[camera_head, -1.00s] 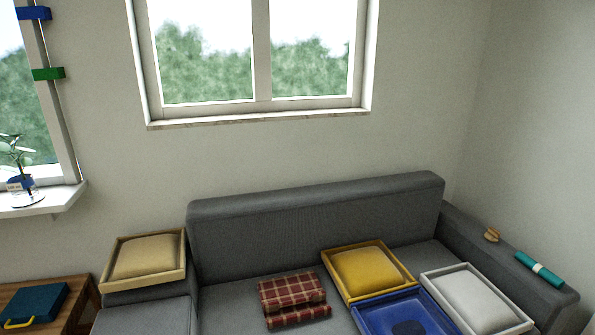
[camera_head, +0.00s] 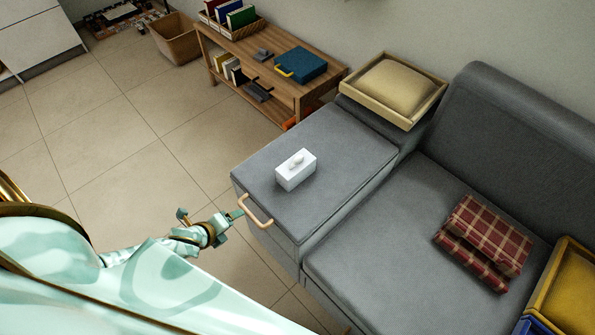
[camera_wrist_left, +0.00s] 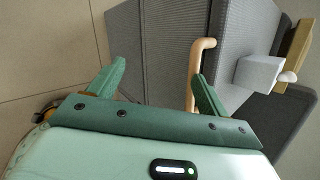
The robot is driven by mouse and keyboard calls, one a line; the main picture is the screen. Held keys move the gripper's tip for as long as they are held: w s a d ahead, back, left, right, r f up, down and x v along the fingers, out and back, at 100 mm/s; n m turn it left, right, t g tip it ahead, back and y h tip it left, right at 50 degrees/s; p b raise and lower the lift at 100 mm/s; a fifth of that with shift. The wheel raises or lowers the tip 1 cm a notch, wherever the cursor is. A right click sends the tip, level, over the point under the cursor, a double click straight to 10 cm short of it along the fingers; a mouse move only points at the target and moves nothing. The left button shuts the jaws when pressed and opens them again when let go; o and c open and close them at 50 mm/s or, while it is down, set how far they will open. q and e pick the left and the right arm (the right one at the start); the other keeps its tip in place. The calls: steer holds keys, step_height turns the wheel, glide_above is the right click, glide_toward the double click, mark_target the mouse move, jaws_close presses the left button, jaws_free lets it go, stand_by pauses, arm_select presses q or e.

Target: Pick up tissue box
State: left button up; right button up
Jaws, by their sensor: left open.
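The white tissue box (camera_head: 295,170), with a tissue tuft on top, sits on the flat grey top of the sofa's end section. It also shows in the left wrist view (camera_wrist_left: 258,76) at the right, beyond my fingers. My left gripper (camera_head: 236,214) is low in front of that section, next to its wooden handle (camera_head: 255,210) and apart from the box. In the left wrist view the left gripper (camera_wrist_left: 155,88) is open, with its green fingers spread and the handle (camera_wrist_left: 194,75) close to the right finger. Whether they touch is unclear. My right gripper is not in view.
The grey sofa (camera_head: 375,240) holds a folded plaid blanket (camera_head: 483,240) and a yellow tray (camera_head: 565,285). A tray with a beige cushion (camera_head: 398,88) stands behind the box. A wooden shelf table (camera_head: 275,75) holds a blue case (camera_head: 301,64). Tiled floor is open at left.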

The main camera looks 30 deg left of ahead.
arm_select(q)
steer(key=w+d+r+m+t+h, duration=0.1)
steer(key=w+r+m+t, duration=0.1)
steer(key=w+r+m, duration=0.35)
steer(key=m+t+h+b, duration=0.1)
steer(key=m+h+b, duration=0.15)
steer(key=m, duration=0.75)
glide_toward(295, 164)
steer(key=shift+m+h, duration=0.35)
steer(key=w+f+b, duration=0.3)
steer(key=shift+w+d, duration=0.1)
steer(key=shift+d, duration=0.25)
steer(key=shift+w+d+f, duration=0.15)
steer(key=shift+w+f, duration=0.1)
steer(key=shift+w, duration=0.35)
steer(key=b+x, duration=0.2)
steer(key=x, duration=0.3)
steer(key=shift+d+r+b, duration=0.1)
steer(key=shift+b, duration=0.25)
steer(key=shift+r, duration=0.15)
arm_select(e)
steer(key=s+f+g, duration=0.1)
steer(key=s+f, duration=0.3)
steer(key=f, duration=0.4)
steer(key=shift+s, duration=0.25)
arm_select(q)
steer(key=c, duration=1.1)
